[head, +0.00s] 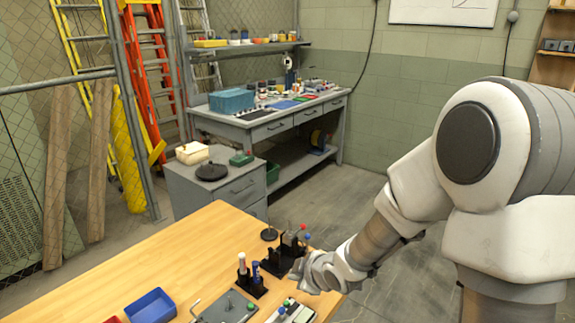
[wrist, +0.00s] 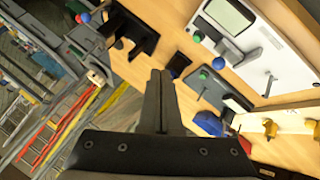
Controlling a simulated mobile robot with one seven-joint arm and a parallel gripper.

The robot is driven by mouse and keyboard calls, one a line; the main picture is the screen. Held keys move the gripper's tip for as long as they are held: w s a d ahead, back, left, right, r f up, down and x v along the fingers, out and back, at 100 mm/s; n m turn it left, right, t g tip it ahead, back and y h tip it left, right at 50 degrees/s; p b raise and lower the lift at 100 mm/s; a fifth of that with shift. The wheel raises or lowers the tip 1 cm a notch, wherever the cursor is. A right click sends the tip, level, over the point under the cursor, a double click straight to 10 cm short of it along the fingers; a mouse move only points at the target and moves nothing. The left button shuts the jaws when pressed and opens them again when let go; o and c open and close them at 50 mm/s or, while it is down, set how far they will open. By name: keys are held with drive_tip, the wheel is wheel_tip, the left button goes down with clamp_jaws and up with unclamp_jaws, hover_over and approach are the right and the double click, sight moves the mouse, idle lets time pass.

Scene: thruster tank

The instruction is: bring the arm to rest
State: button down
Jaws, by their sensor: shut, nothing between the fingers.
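My arm reaches in from the right of the head view, its wrist and hand low over the right edge of the wooden table (head: 185,250). In the wrist view my gripper (wrist: 161,74) shows its two dark fingers pressed together, with nothing between them. In the head view the hand is near a dark stand with red and blue knobs (head: 282,255), and the fingertips are hard to make out. I cannot tell whether the hand touches the stand.
A black holder with upright tubes (head: 250,284), a blue tray (head: 151,307), a grey plate with a green knob (head: 226,308) and a white device (head: 293,313) stand close by on the table. A grey cabinet (head: 225,185) and workbench (head: 285,120) stand behind. The table's left part is clear.

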drive_tip(key=s+d+r+m+h+p, duration=0.25)
drive_tip(key=s+d+r+m, duration=0.2)
drive_tip(key=r, duration=0.35)
drive_tip(key=s+d+r+m+h+p, duration=0.1)
drive_tip(key=s+d+r+m+h, duration=0.2)
drive_tip(key=d+r, duration=0.4)
drive_tip(key=s+r+m+g+p, duration=0.1)
drive_tip(key=s+r+m+p, duration=0.1)
drive_tip(key=s+r+m, duration=0.2)
drive_tip(key=s+r+m+g+y+p, duration=0.1)
drive_tip(key=s+r+m, duration=0.2)
drive_tip(key=s+r, duration=0.4)
drive_tip(key=s, duration=0.5)
drive_tip(key=shift+s+d+r+m+p, duration=0.3)
drive_tip(key=shift+r+m+p, duration=0.05)
drive_tip(key=shift+r+p, duration=0.05)
